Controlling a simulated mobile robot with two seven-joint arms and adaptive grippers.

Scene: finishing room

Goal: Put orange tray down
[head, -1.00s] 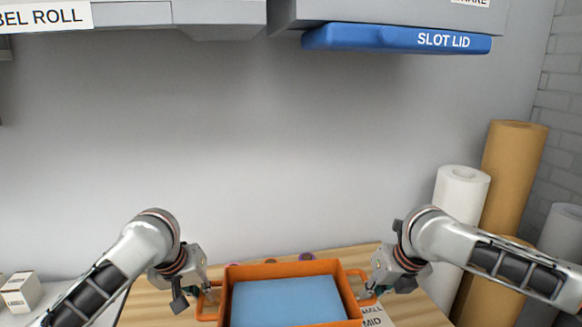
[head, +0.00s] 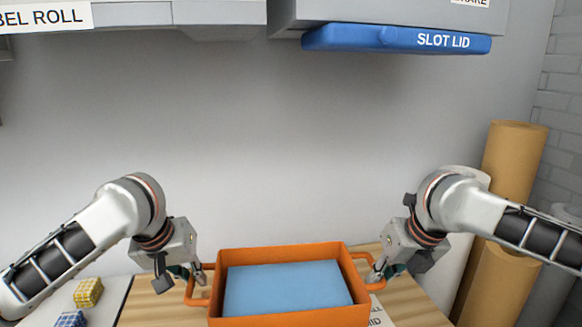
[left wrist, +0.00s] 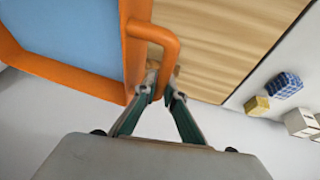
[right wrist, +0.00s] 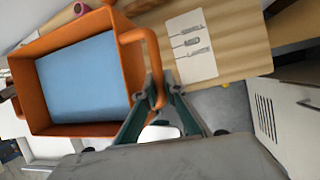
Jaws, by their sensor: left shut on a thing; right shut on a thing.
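The orange tray (head: 237,256) has a light blue block or pad (head: 285,287) inside and a loop handle on each end. My left gripper (head: 197,278) is shut on the tray's left handle, which also shows in the left wrist view (left wrist: 160,42). My right gripper (head: 378,274) is shut on the right handle, which also shows in the right wrist view (right wrist: 150,50). The tray looks roughly level, in front of and above the wooden table (head: 150,307). Its underside is hidden, and I cannot tell how high it hangs.
A printed sheet (right wrist: 191,47) with tool drawings lies on the table. Small yellow (head: 89,292) and blue (head: 70,320) patterned boxes are at lower left. A brown roll (head: 512,165) stands at right. The blue slot lid (head: 397,39) is overhead.

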